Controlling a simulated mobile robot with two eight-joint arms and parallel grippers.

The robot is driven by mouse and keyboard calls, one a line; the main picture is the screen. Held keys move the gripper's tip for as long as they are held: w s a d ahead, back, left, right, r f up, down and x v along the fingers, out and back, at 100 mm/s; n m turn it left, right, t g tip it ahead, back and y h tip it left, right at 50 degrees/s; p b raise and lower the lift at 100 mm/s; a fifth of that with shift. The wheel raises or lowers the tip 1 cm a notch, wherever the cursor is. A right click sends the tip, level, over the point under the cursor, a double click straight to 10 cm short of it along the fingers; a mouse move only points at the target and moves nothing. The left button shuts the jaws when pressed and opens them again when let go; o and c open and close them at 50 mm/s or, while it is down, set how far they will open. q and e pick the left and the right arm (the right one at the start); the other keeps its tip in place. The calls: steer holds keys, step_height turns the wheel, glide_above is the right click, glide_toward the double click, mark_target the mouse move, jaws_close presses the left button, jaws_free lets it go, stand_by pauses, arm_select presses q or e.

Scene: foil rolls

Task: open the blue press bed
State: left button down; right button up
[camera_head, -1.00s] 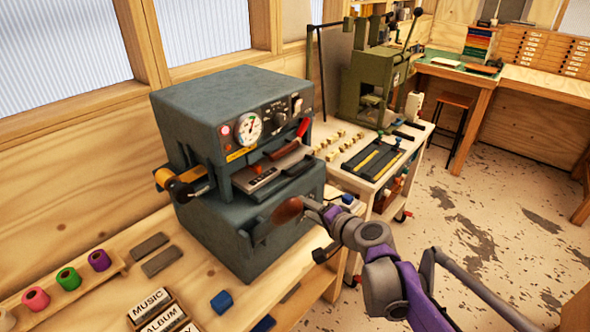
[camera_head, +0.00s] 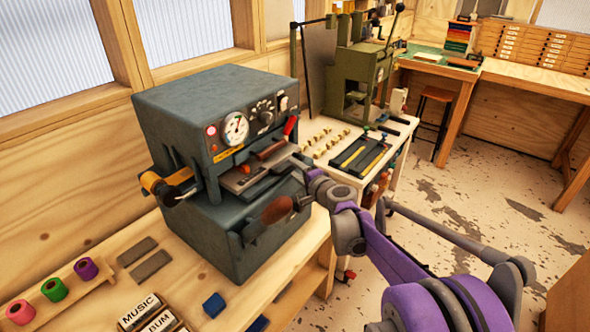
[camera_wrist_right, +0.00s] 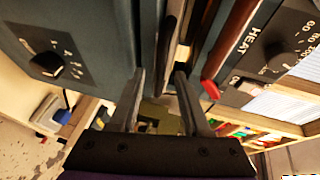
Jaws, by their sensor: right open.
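The blue-grey press (camera_head: 215,100) stands on the wooden bench, with a dial and knobs on its upper front. It also shows in the right wrist view (camera_wrist_right: 75,25). Its bed (camera_head: 240,184) is a flat grey plate in the slot between the upper and lower blocks. My right gripper (camera_head: 303,166) is at the front right edge of the bed, and its arm covers part of that area. In the right wrist view my right gripper (camera_wrist_right: 160,92) is open, its fingers apart near a dark bar at the slot. I cannot tell if they touch it. My left gripper is not in view.
A wooden-handled lever (camera_head: 277,209) sits on the lower press front, close below my right arm. A red lever (camera_head: 290,125) is above the bed. A green press (camera_head: 358,80) stands on the cart behind. Coloured rolls (camera_head: 54,289) and label blocks lie front left.

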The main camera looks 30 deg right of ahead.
steer(key=shift+w, duration=0.2)
steer(key=shift+c, duration=0.2)
jaws_close()
stand_by(1.2)
